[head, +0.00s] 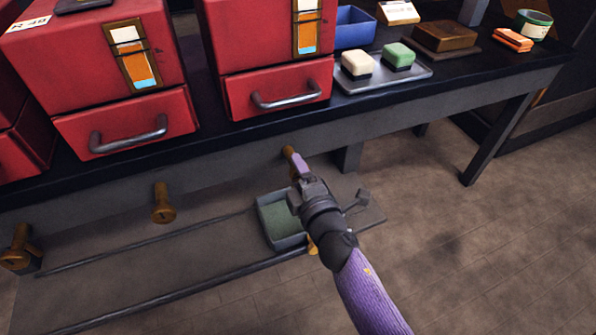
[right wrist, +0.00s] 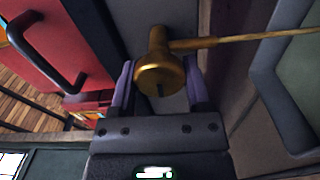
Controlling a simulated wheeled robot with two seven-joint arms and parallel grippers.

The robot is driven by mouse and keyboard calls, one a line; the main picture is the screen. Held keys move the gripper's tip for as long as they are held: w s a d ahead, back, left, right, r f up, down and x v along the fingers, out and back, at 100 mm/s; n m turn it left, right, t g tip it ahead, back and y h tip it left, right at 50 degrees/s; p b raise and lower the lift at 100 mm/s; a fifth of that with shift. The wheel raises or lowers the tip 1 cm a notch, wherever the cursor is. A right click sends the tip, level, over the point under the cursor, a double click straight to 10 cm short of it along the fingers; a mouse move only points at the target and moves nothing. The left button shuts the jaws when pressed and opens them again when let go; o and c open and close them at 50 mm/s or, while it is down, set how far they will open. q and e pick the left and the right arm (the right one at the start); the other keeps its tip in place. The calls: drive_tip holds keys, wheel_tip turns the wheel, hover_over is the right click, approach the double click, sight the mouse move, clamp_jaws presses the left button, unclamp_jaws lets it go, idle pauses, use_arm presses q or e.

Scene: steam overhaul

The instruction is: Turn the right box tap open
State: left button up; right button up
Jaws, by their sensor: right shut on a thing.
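The right box tap (head: 288,152) is a brass tap on the bench's front rail, below the right red box (head: 250,35). My right gripper (head: 298,164) reaches up to it from the lower right and is shut on it. In the right wrist view the tap's round brass end (right wrist: 160,76) sits between the two purple fingers (right wrist: 160,88). A thin brass rod (right wrist: 240,39) runs from the tap to the right of that view. In the head view the gripper hides part of the tap. My left gripper is not in view.
Two more brass taps (head: 162,203) (head: 17,250) stick out further left. A green-lined tray (head: 268,236) stands on the low shelf beneath my right gripper. A red drawer with a grey handle (head: 288,97) is above the tap. The floor to the right is clear.

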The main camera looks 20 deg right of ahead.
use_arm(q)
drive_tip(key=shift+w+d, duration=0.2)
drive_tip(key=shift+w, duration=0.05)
use_arm(e)
drive_tip(key=shift+n, duration=0.4)
drive_tip(key=o, duration=1.3)
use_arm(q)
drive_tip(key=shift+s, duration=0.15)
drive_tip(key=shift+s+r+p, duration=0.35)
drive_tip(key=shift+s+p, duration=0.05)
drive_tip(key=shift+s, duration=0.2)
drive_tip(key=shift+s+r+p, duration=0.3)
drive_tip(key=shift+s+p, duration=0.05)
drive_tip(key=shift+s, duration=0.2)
use_arm(e)
drive_tip(key=s, duration=1)
drive_tip(key=shift+d, duration=0.2)
